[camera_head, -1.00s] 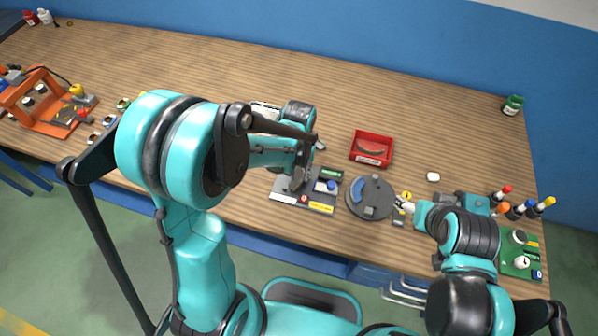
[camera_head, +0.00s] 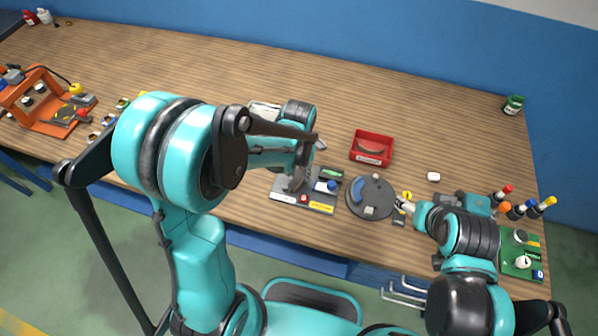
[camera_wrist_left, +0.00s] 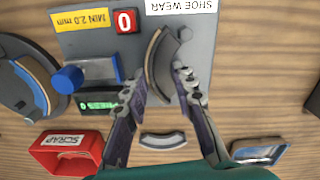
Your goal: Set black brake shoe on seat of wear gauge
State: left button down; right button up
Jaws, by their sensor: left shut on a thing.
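The black brake shoe (camera_wrist_left: 156,62), a curved piece with a tan lining edge, is between the fingers of my left gripper (camera_wrist_left: 158,80) in the left wrist view. My left gripper (camera_head: 297,182) is shut on it over the wear gauge (camera_wrist_left: 208,45), a grey plate with a red "0" window, blue knob and "SHOE WEAR" label. The gauge shows partly in the head view (camera_head: 317,198). I cannot tell whether the shoe touches the seat. My right gripper (camera_head: 404,206) is beside the round grey drum; its finger opening is too small to tell.
The round drum (camera_head: 382,193) with a blue shoe stands right of the gauge. A red scrap bin (camera_head: 371,158) holds a dark curved piece. A grey arc (camera_wrist_left: 162,140) lies near the gauge. Screwdrivers (camera_head: 516,211) stand at the right.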

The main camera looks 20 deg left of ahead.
pick_arm(q)
jog(key=shift+f+b, duration=0.4)
jog(key=shift+b, duration=0.1)
dwell(0.8)
jog(key=c, duration=0.7)
grip_release()
jog(key=shift+c, duration=0.2)
jog(key=shift+r, duration=0.15)
jog(key=shift+r+p, duration=2.7)
jog(key=shift+r, duration=0.75)
